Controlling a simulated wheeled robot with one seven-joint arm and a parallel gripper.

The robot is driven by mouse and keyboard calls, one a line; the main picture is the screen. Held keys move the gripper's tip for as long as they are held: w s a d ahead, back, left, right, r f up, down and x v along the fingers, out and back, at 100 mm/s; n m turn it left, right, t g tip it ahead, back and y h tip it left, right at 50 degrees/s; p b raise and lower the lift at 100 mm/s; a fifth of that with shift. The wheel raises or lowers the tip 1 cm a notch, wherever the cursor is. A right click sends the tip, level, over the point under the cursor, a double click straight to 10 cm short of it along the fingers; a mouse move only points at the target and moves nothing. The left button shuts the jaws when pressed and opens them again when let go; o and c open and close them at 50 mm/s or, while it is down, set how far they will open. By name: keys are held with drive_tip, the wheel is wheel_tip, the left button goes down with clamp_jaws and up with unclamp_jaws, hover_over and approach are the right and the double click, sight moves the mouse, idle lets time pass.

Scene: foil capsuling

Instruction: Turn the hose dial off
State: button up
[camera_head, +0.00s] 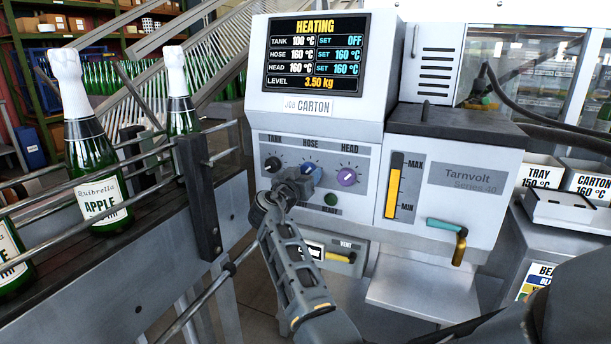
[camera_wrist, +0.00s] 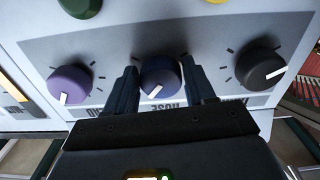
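The hose dial (camera_wrist: 160,78) is a dark blue knob with a white pointer, in the middle of three dials. It also shows in the head view (camera_head: 311,171), just beyond my gripper. The wrist view is upside down, and the pointer slants to the lower left there. The display (camera_head: 315,52) reads HOSE 160 °C, SET 160 °C, and TANK SET OFF.
The black tank dial (camera_head: 273,164) and purple head dial (camera_head: 347,177) flank the hose dial closely. A green button (camera_head: 330,199) is below. A bottle conveyor with a rail (camera_head: 200,195) stands left. A teal-handled tap (camera_head: 446,227) juts out at right.

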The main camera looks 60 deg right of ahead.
drive_tip(key=c, duration=0.6)
